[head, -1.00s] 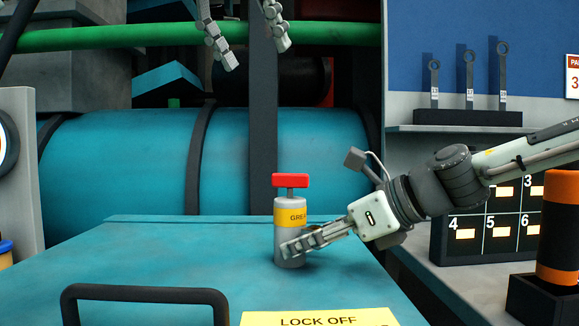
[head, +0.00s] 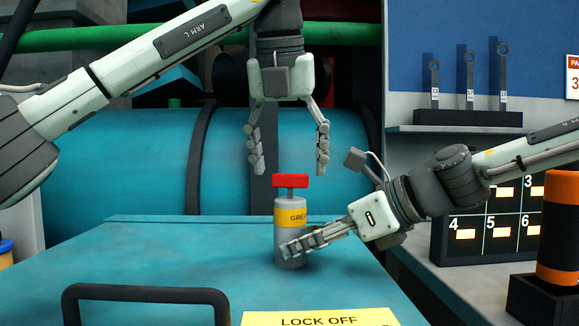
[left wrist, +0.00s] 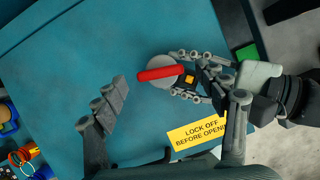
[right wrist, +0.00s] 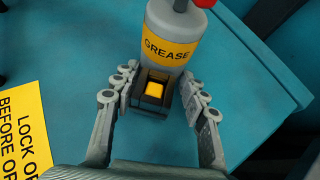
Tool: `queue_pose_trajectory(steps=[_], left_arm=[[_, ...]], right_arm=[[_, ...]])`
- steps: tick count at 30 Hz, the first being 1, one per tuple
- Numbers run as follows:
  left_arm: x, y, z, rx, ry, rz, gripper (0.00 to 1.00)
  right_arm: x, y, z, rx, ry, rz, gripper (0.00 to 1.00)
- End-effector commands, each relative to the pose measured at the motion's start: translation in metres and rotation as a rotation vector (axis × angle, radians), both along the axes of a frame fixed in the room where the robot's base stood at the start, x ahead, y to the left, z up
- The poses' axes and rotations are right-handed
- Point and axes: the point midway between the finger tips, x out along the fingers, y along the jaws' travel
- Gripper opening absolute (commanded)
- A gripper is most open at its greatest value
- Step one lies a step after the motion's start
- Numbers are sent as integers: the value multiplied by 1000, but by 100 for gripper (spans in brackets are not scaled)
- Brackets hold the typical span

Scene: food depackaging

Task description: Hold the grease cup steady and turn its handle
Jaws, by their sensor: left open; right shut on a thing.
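The grease cup (head: 288,214) is a grey cylinder with a yellow label, standing upright on the teal top. Its red T-shaped handle (head: 291,181) sits on a short stem; in the left wrist view the handle (left wrist: 160,73) is seen from above. My right gripper (head: 302,245) is shut on the cup's lower part. In the right wrist view its fingers lie either side of a dark block with a yellow face (right wrist: 154,90) at the cup's base. My left gripper (head: 290,168) is open and points down, just above the handle, its fingers spread on either side, apart from it.
The teal top (head: 160,255) has a black bar handle (head: 145,293) at the front and a yellow lock-off sign (head: 320,317). A shelf with several wrenches (head: 469,80) and a numbered board (head: 485,225) stand at right. The top left of the cup is clear.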

Motion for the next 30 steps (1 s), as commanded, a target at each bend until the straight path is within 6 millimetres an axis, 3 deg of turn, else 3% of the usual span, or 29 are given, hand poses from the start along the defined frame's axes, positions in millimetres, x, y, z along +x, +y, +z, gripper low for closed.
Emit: queue_pose_trajectory(steps=[4, 13, 25, 30], left_arm=[[4, -1, -10, -1, -1, 0, 72], [5, -1, -12, -1, -2, 0, 72], [5, -1, -12, -1, -2, 0, 24], [5, -1, -12, -2, -1, -7, 22]], right_arm=[[0, 0, 0, 0, 0, 0, 27], [0, 0, 0, 0, 0, 0, 27], [0, 0, 0, 0, 0, 0, 27], [0, 0, 0, 0, 0, 0, 27]])
